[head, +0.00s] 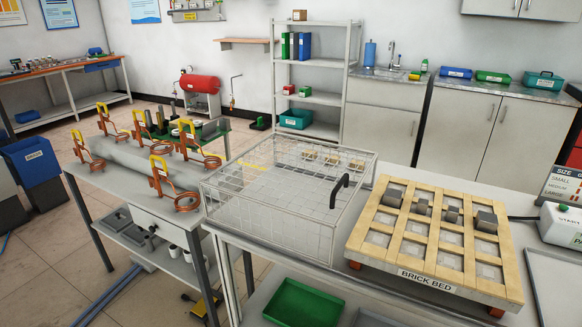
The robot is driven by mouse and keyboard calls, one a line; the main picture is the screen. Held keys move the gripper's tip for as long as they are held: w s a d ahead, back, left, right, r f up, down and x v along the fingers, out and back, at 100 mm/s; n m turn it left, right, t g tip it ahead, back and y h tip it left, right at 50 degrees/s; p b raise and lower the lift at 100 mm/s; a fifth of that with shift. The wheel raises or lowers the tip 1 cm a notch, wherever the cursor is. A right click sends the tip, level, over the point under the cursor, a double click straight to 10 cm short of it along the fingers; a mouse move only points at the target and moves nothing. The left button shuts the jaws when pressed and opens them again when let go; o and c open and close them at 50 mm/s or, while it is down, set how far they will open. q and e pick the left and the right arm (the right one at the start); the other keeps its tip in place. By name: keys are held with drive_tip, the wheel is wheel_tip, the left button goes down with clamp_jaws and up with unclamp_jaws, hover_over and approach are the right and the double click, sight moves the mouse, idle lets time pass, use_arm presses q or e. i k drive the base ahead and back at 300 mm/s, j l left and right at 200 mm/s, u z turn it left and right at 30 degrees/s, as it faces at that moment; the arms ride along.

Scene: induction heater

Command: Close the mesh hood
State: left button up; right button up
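The mesh hood (265,215) is a clear, box-shaped wire cage on the middle table in the head view. Its black handle (340,190) is at the right side. Its walls appear to stand on the tabletop, but the thin see-through mesh does not let me tell whether it is fully shut. Several small light blocks (332,159) show through the mesh near its back edge. Neither of my grippers is in view.
Right of the hood is a wooden brick bed (393,250) with several grey blocks. Copper coils (165,185) stand on the left table. A control box (562,226) is at far right. A green tray (300,303) lies below the hood.

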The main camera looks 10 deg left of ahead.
sight(344, 181)
drive_tip(key=i+j+z, duration=0.1)
drive_tip(key=j, duration=0.35)
drive_tip(key=i+j+z, duration=0.1)
drive_tip(key=j, duration=0.3)
drive_tip(key=i+j+z, duration=0.1)
drive_tip(key=j, duration=0.4)
drive_tip(key=i+j+z, duration=0.1)
drive_tip(key=i+j, duration=0.15)
drive_tip(key=j, duration=0.2)
